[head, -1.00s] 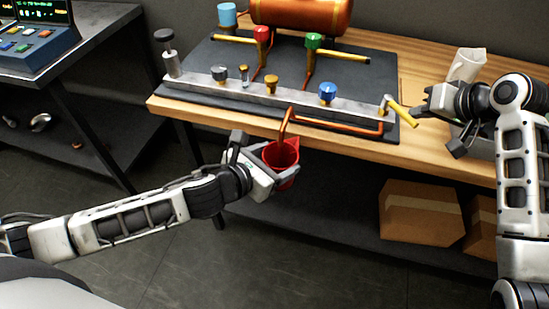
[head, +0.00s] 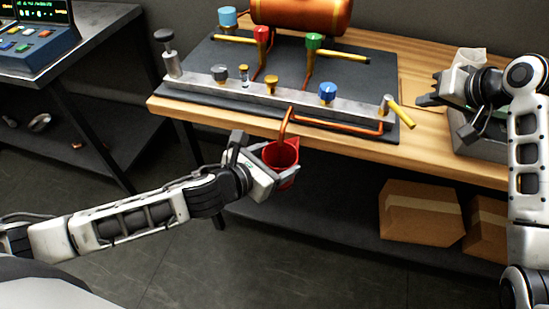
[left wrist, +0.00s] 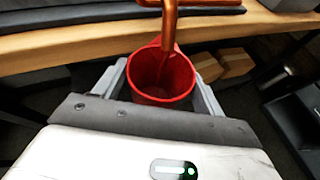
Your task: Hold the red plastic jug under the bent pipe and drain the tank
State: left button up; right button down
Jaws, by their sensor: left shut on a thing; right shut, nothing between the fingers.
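The red plastic jug (head: 283,158) is held by my left gripper (head: 262,165) in front of the table edge. The open mouth of the jug faces up, directly below the end of the copper bent pipe (head: 285,122). In the left wrist view the jug (left wrist: 150,92) sits between the fingers, with the pipe (left wrist: 169,25) over its mouth. A darker streak shows inside below the pipe; I cannot tell whether it is liquid. The copper tank (head: 302,14) lies at the back. My right gripper (head: 438,90) is shut and empty, right of the yellow lever (head: 402,112) and apart from it.
A metal manifold bar (head: 245,92) carries several knobs and valves on a dark mat (head: 215,52). A white pitcher (head: 469,56) and a grey bin (head: 480,148) stand at the right, partly behind my right arm. Cardboard boxes (head: 420,212) sit below the table.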

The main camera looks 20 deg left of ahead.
jog(key=shift+r, duration=2.1)
jog(key=shift+a, duration=0.1)
dwell(1.5)
jog(key=s+a+r+n+g, duration=0.1)
jog(key=a+r+n+g, duration=0.15)
jog(key=a+n, duration=0.65)
jog(key=s+d+f+n+g+h, duration=0.1)
jog(key=d+f+n+h, duration=0.3)
jog(key=n, duration=0.9)
jog(key=shift+s+f, duration=0.3)
jog(key=shift+s, duration=0.4)
jog(key=shift+f, duration=0.1)
dwell(0.6)
jog(key=shift+d+f, duration=0.1)
jog(key=shift+f, duration=2.15)
